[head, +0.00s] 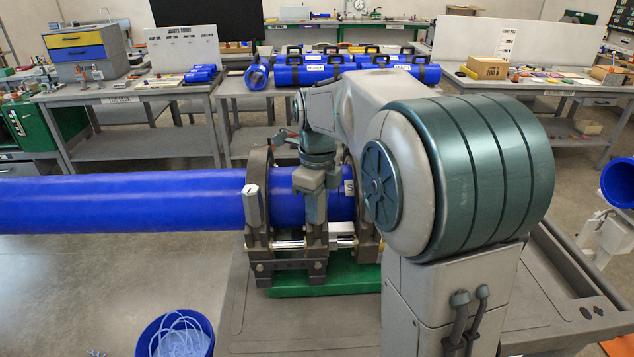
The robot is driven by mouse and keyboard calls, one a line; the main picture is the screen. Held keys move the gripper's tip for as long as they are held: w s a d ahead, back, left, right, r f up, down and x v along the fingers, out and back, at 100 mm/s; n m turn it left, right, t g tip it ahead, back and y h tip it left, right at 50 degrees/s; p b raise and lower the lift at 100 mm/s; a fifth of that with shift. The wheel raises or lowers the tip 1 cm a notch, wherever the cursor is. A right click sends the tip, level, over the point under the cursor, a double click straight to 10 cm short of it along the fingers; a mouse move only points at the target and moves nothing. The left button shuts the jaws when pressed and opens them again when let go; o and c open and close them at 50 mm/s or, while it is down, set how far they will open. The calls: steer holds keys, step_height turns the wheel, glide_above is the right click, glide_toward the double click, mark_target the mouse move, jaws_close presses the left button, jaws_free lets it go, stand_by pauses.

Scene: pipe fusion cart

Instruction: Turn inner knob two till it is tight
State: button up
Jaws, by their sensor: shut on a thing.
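The blue pipe (120,204) lies level from the left edge into the fusion clamp frame (258,215) on the cart. My gripper (316,212) points down over the middle clamp ring (317,262), in front of the pipe. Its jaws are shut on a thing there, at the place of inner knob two. The knob itself is hidden by the fingers, so its angle and seating cannot be seen. My arm covers much of the right side of the frame.
The clamp frame stands on a green base (325,283) on the grey cart top (262,325). A blue bin (153,336) with pale tubing stands at the lower left. Workbenches with blue pipe pieces (312,75) stand behind. A blue pipe end (618,183) is at the right edge.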

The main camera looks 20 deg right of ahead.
steer(key=shift+a+m, duration=0.15)
steer(key=shift+m, duration=0.15)
steer(key=shift+s+f+m+p, duration=0.1)
steer(key=shift+m+p, duration=0.3)
steer(key=shift+m, duration=1.1)
